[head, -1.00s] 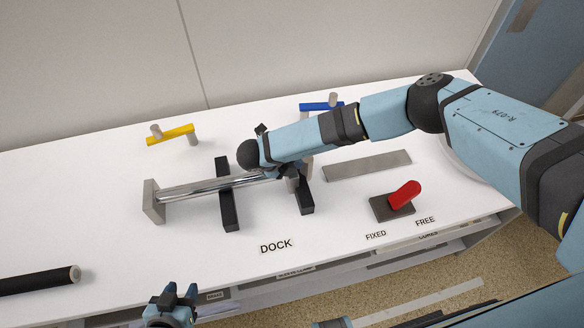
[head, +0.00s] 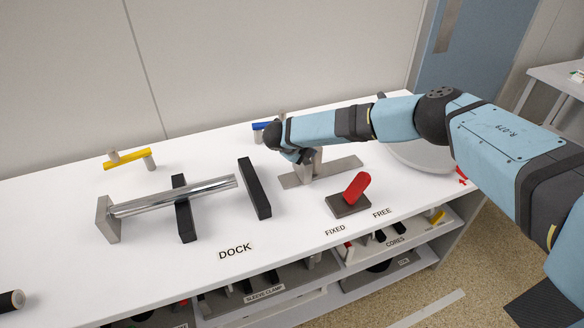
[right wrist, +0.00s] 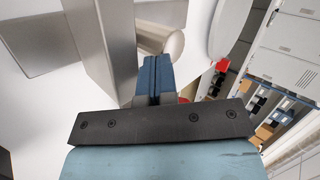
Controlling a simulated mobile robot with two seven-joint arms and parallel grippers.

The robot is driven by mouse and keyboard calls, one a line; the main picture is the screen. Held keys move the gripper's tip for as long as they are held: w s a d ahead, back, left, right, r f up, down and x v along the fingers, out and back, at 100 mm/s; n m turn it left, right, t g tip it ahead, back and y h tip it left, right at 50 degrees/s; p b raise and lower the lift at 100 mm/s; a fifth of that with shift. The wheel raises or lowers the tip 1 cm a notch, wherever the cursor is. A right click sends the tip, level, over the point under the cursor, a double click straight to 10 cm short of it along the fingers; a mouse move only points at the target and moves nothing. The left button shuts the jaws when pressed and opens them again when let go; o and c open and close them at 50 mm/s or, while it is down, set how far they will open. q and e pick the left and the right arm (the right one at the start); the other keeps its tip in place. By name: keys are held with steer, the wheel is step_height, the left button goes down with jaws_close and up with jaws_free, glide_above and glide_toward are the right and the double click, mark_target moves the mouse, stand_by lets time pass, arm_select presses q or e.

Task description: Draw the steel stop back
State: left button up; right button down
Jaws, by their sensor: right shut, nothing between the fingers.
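The steel stop (head: 314,163) is a grey upright block standing on a flat steel plate (head: 345,166) right of the dock. My right gripper (head: 303,157) is at its left side in the head view and partly hides it. In the right wrist view the closed blue fingertips (right wrist: 152,66) are beside the tall grey face of the stop (right wrist: 100,45), next to a round steel stub (right wrist: 166,45). Nothing is between the fingers; whether they touch the stop I cannot tell. My left gripper is out of view.
A shiny steel rod (head: 180,196) lies across a black rest (head: 184,222), its left end at a grey end block (head: 108,219). A second black rest (head: 255,190) stands clear of the rod. A red lever (head: 357,186), yellow handle (head: 127,159) and blue handle (head: 262,126) stand nearby.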

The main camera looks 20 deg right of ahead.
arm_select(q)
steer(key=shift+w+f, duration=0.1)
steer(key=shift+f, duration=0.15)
arm_select(e)
steer(key=d, duration=1.2)
steer(key=shift+d, duration=0.25)
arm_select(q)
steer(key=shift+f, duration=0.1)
